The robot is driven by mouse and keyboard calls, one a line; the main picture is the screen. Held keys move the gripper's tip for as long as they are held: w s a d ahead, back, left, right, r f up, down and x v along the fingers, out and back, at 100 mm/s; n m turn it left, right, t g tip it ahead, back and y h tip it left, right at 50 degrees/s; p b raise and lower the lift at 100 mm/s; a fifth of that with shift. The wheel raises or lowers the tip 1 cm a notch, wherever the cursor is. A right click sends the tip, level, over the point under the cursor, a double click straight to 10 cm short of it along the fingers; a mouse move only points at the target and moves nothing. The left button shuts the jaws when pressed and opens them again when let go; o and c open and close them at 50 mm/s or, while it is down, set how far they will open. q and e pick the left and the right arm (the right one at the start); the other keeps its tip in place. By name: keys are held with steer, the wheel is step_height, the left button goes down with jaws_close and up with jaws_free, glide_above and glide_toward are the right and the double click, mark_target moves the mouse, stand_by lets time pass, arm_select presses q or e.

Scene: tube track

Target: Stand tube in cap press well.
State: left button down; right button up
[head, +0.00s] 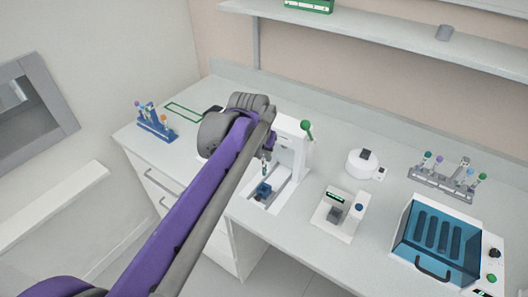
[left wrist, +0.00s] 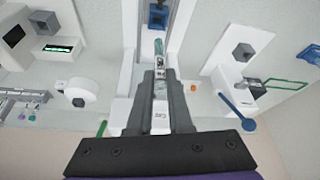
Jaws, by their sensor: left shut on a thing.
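The cap press (head: 292,146) is a white frame with a green-knobbed lever, standing near the middle of the counter. Its blue well block (head: 262,190) sits at the front on a slide. The block also shows at the top of the left wrist view (left wrist: 157,17). My left gripper (head: 265,157) is over the press, behind the block. It is shut on a slim teal-tipped tube (left wrist: 159,48), whose end points towards the block. The tube looks apart from the block, above the slide. Much of the tube is hidden between the fingers. My right gripper is not in view.
A blue tube rack (head: 155,124) stands at the left and a grey rack (head: 440,183) at the right. A round white device (head: 364,164), a small white station (head: 339,215) and a blue-lidded machine (head: 440,245) stand right of the press. My arm hides part of the counter.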

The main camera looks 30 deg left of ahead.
mark_target(263, 173)
arm_select(q)
steer(key=shift+a+f+b, duration=0.1)
steer(key=shift+f+b, duration=0.25)
steer(key=shift+f, duration=0.45)
steer(key=shift+f+b, duration=0.95)
steer(key=shift+f, duration=0.75)
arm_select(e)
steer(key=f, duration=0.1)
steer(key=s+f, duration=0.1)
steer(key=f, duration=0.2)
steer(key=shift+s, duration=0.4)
arm_select(q)
steer(key=shift+f, duration=0.4)
steer(key=shift+f, duration=0.15)
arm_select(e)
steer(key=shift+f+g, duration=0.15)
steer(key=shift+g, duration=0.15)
arm_select(q)
steer(key=shift+f+b, duration=0.35)
steer(key=shift+f, duration=0.1)
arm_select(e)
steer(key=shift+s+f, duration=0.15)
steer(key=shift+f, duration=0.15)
arm_select(q)
steer(key=shift+f, duration=0.15)
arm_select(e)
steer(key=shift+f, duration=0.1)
